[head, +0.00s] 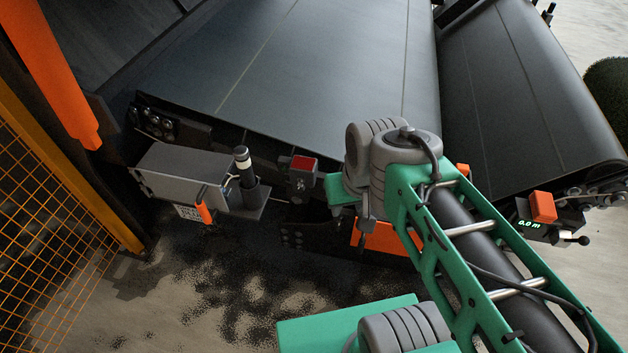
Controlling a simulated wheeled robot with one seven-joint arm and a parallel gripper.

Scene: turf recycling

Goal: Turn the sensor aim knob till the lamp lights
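A small dark box with a dull red square face (303,164) is mounted at the conveyor's lower edge, left of my arm's front joint. It may be the sensor; I cannot make out its aim knob. No lit lamp shows clearly. My green arm reaches in from the lower right, and its grey front joint ends close to the right of this box. My gripper's fingers do not show. The arm hides part of the conveyor's edge behind it.
A grey box (182,172) with an orange handle (204,206) and a white-banded black cylinder (243,167) stand left. An orange-topped unit (542,207) reading "0.0 m" is at right. An orange mesh fence (45,215) bounds the left. Dark crumbs cover the floor.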

